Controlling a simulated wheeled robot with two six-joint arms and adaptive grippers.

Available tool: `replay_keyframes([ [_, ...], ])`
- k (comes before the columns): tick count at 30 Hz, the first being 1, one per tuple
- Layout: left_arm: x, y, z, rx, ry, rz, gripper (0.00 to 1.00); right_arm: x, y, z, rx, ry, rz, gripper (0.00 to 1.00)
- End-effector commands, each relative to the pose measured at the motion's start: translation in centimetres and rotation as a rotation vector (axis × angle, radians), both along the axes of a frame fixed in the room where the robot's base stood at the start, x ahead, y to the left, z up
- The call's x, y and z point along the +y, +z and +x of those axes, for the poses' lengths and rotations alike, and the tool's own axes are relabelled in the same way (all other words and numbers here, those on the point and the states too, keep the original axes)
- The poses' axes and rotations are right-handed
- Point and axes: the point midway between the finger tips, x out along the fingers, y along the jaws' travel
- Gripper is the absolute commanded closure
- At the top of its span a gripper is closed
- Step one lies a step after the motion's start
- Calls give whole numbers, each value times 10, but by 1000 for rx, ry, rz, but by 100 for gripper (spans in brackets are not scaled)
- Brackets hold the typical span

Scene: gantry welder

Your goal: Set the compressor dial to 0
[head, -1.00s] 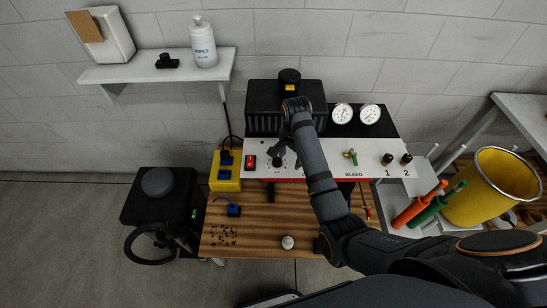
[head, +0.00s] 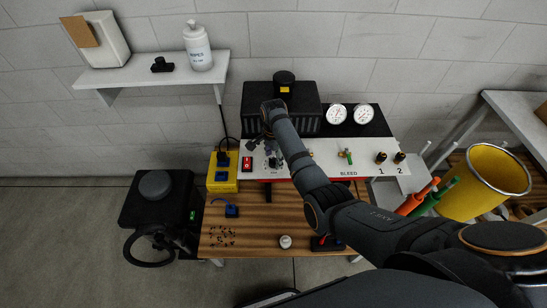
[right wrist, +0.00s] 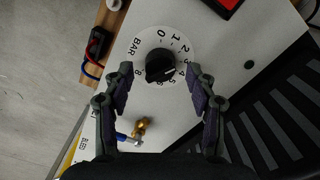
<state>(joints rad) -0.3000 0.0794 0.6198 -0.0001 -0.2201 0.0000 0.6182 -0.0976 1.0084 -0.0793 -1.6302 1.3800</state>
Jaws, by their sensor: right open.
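The compressor dial (right wrist: 158,63) is a black round knob on a white scale with numbers and BAR. It shows between my open right fingertips in the right wrist view. My right gripper (right wrist: 160,74) is open, with a fingertip on either side of the knob and no clear contact. In the head view my right gripper (head: 264,147) is over the left part of the white panel (head: 325,163), and partly hides the dial there. My left gripper is not in view.
A red switch (head: 247,163) sits left of the dial. The black ribbed compressor housing (head: 310,120) stands behind. A yellow box (head: 223,185) adjoins the panel's left end.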

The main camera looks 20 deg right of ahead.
Motion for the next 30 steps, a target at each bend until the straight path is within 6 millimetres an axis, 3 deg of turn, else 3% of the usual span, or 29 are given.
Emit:
replay_keyframes([
  [4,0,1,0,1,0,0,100,0,-11,0,-1,0,0,43],
  [12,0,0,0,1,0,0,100,0,-12,0,-2,0,0,44],
  [24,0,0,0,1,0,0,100,0,-12,0,-1,1,-1,97],
  [30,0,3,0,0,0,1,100,0,-11,0,-1,17,0,97],
])
